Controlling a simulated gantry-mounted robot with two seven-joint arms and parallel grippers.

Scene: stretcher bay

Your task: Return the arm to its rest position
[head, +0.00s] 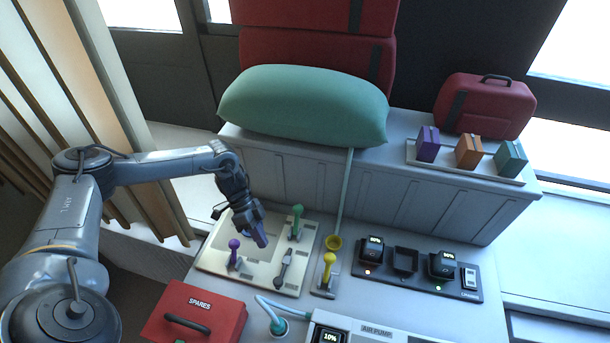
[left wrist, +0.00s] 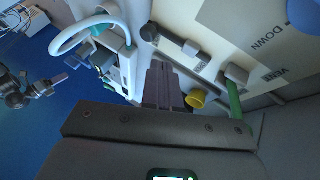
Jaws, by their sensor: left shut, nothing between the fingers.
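My left arm comes in from the left in the head view. A grey lever (head: 284,268) stands on the same panel, to the lower right of the gripper. In the left wrist view the closed fingers (left wrist: 162,85) show in the middle, with the green lever (left wrist: 235,100) to their right. I cannot tell the exact gap between gripper and panel. My right gripper is not clearly seen.
A red SPARES box (head: 196,314) and the air pump (head: 376,331) are in front. A charger dock (head: 405,262) lies to the right. A green pillow (head: 305,105) rests on the raised ledge behind.

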